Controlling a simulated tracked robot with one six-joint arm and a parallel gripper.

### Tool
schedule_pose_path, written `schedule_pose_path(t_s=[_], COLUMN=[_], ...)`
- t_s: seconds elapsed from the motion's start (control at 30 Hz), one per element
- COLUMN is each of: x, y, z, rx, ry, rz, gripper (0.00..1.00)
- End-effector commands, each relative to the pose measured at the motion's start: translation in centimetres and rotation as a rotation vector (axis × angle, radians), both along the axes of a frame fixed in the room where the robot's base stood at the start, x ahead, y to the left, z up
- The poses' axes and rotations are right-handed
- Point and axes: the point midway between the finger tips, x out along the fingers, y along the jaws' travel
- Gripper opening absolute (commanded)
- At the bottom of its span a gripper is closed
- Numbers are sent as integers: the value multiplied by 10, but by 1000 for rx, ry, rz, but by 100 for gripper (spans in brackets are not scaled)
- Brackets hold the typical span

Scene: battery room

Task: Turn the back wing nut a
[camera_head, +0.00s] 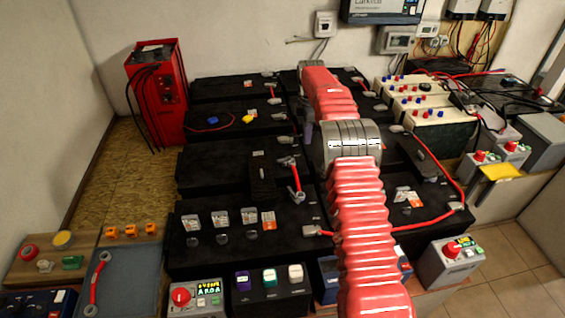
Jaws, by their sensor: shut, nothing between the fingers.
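My red ribbed arm reaches from the bottom right of centre towards the back, over the black batteries (225,158). A dark grey part beside the arm's far end looks like my gripper (307,130); it points down over the batteries, shut and empty. No wing nut can be made out for certain. A small yellow piece (248,119) and a small blue piece (213,121) lie on a back-left battery, to the left of my gripper and apart from it. My arm hides part of the middle and right batteries.
A red charger (158,95) with black cables stands at the back left. Red cables (296,182) join battery terminals. Boxes with red knobs (180,296) stand at the front. A cream unit with coloured terminals (412,98) stands at the back right. Bare chipboard (125,180) lies at left.

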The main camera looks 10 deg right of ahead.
Motion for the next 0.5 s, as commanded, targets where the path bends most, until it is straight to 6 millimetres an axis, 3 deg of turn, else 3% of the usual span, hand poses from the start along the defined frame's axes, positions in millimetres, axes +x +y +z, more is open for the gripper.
schedule_pose_path(t_s=[0.5], x=[-45], y=[20], z=[11], rx=[325], ry=[-104], rz=[12], gripper=[0])
